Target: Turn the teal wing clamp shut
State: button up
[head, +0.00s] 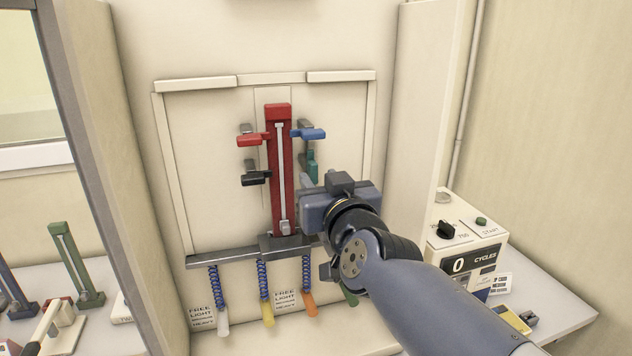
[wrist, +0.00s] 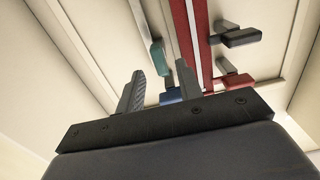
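The teal wing clamp (head: 313,166) is on the right side of the red upright (head: 279,165), below the blue wing. Its teal wing lies roughly along the upright, while the other wings stick out sideways. In the wrist view the teal wing (wrist: 157,57) shows beyond my gripper (wrist: 159,82), in line with the space between the fingers. My gripper's two fingers are apart and nothing is visibly held. In the head view my gripper's body is just below and right of the teal clamp, and its fingers are mostly hidden. I cannot tell any contact.
A blue wing (head: 310,134) is above the teal one. Red (head: 250,140) and black (head: 255,179) wings are on the left side. A grey bar (head: 228,256) with hanging springs crosses below. A right side wall (head: 414,130) and a counter box (head: 468,245) stand right.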

aim_at(315, 172)
jog(key=shift+x, duration=1.65)
grip_shut()
